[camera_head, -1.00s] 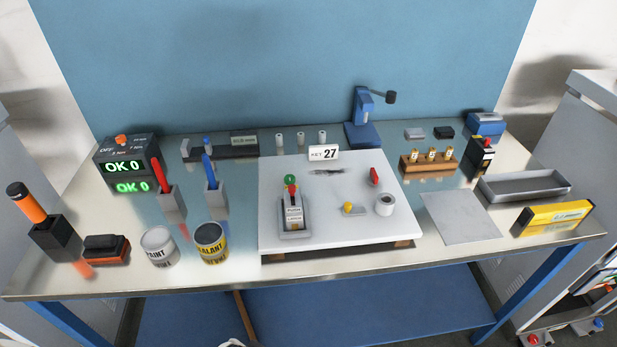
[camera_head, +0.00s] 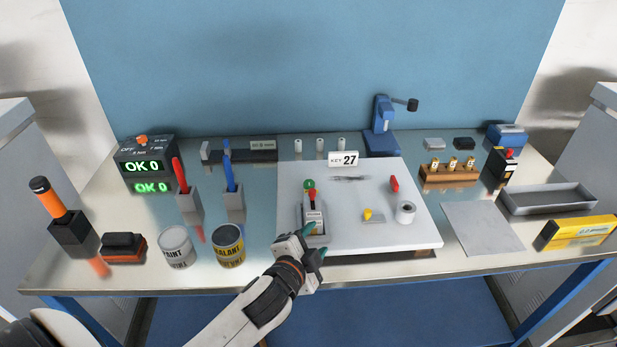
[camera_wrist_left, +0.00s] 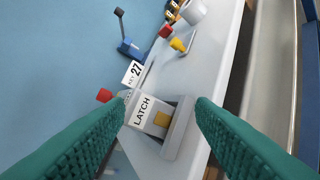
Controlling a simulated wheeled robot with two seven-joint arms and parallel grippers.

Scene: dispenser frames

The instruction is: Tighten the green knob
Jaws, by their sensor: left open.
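The green knob (camera_head: 309,185) shows in the head view at the far end of a small grey latch unit (camera_head: 315,234) on the white board. A red part (camera_head: 312,201) stands just in front of it. My left gripper (camera_head: 312,243) is over the near end of the unit, open and empty, with teal fingers. In the left wrist view the block labelled LATCH (camera_wrist_left: 145,112) lies between the open fingers (camera_wrist_left: 158,122), and a red part (camera_wrist_left: 104,96) shows beyond. I cannot make out the green knob there. My right gripper is not in view.
The white board (camera_head: 400,232) also bears a yellow knob (camera_head: 368,215), a white roll (camera_head: 405,212), a red piece (camera_head: 394,183) and a KEY 27 sign (camera_head: 343,159). Paint (camera_head: 176,247) and sealant (camera_head: 228,245) cans stand left of my arm.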

